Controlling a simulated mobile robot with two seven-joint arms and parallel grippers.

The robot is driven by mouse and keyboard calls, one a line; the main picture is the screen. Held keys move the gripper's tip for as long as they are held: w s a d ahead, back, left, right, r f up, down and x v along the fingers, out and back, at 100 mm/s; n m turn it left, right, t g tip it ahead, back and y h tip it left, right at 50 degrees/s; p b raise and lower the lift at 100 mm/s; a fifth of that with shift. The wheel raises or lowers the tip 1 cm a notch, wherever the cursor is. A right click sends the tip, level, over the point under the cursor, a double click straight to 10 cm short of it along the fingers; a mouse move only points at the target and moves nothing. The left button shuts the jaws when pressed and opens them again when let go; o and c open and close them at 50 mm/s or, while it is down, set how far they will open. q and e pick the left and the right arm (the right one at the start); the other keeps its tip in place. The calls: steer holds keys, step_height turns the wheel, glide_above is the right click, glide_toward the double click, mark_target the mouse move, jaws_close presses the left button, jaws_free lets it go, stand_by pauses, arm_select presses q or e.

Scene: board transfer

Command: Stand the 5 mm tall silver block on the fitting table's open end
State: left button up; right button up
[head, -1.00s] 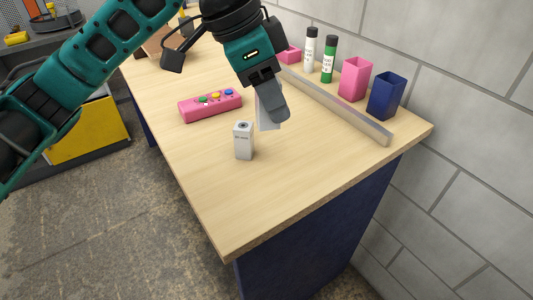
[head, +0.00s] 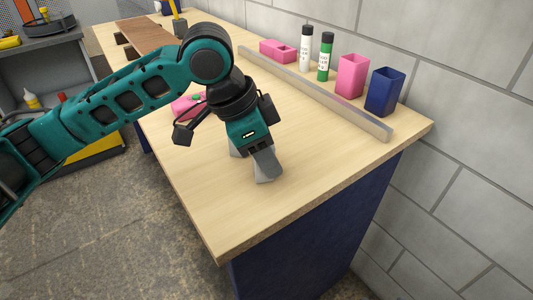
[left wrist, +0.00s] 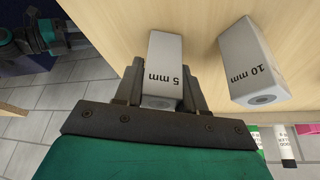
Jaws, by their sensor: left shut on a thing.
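My left gripper (head: 258,165) is low over the near, bare end of the wooden fitting table (head: 300,180). In the left wrist view it is shut on the silver block marked 5 mm (left wrist: 166,58). In the head view my finger hides most of this block; a pale part of it (head: 262,181) shows below. I cannot tell whether it touches the tabletop. A similar block marked 10 mm (left wrist: 245,65) stands apart, to its right in the left wrist view. In the head view it is mostly hidden behind my gripper. My right gripper is not in view.
A metal rail (head: 330,98) runs along the wall side. Beyond it are a blue bin (head: 385,92), a pink bin (head: 352,77) and two bottles. The table's near right part is clear.

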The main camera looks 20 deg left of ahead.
arm_select(q)
steer(key=shift+f, duration=0.1)
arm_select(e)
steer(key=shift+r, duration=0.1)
arm_select(q)
steer(key=o, duration=1.2)
steer(key=shift+r, duration=0.25)
steer(key=p+v, duration=0.3)
steer(key=v, duration=0.8)
steer(key=shift+a+r, duration=0.2)
steer(key=shift+r, duration=0.15)
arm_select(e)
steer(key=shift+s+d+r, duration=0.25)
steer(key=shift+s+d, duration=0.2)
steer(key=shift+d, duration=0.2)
arm_select(q)
steer(key=shift+s, duration=0.1)
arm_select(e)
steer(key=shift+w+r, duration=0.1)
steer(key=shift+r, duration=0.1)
